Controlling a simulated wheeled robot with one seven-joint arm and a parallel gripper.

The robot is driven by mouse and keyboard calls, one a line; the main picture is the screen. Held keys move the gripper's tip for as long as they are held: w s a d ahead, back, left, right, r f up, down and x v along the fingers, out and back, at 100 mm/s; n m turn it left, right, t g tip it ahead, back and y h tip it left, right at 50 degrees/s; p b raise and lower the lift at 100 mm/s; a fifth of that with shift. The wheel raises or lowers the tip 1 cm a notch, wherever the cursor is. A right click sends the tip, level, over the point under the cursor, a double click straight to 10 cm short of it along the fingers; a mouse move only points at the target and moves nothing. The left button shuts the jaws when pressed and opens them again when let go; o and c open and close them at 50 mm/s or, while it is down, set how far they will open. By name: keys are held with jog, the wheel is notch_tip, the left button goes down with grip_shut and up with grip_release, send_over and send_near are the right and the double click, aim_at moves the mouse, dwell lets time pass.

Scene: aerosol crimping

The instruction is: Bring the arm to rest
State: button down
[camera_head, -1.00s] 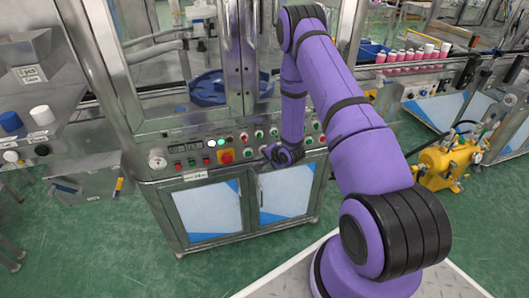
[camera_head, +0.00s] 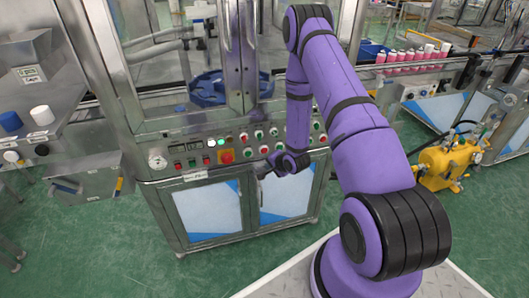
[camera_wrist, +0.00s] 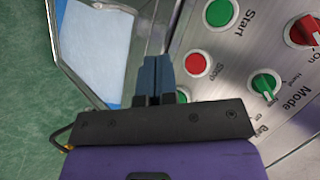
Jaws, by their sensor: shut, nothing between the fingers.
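My gripper shows in the wrist view (camera_wrist: 155,80), its two dark fingers shut together with nothing between them. Its tips appear over the edge between the control panel (camera_wrist: 228,58) and the cabinet door below it. In the head view my gripper (camera_head: 263,170) is small and partly hidden by its own wrist, in front of the machine's panel. In the wrist view a red Stop button (camera_wrist: 196,64), a green Start button (camera_wrist: 219,13) and a green Mode knob (camera_wrist: 264,83) lie to the right of the fingers. I cannot tell whether the fingers touch the panel.
The crimping machine's cabinet (camera_head: 208,212) stands directly ahead. A side bench (camera_head: 45,110) with blue and white caps is at left. A conveyor with pink cans (camera_head: 405,56) and a yellow pump unit (camera_head: 446,162) are at right. Green floor (camera_head: 110,255) is clear at front left.

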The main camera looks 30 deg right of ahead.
jog(key=s+a+r+n+g+h, duration=0.15)
jog(key=r+n, duration=0.25)
jog(key=r, duration=1.4)
jog(key=s+a+r+n+g+h, duration=0.1)
jog(key=a+r+n, duration=0.2)
jog(key=r, duration=1.5)
jog(key=s+a+r+n, duration=0.2)
jog(key=s+a+r, duration=0.1)
jog(key=s+r, duration=0.35)
jog(key=s+a+r+n, duration=0.1)
jog(key=s+a+r, duration=0.2)
jog(key=s+r, duration=0.35)
jog(key=s+a+r+n+g, duration=0.1)
jog(key=s+a+n, duration=0.1)
jog(key=s, duration=0.6)
jog(key=s+a+r+n+g+y, duration=0.1)
jog(key=s+a+r+n, duration=0.1)
jog(key=s, duration=0.7)
jog(key=shift+r, duration=0.3)
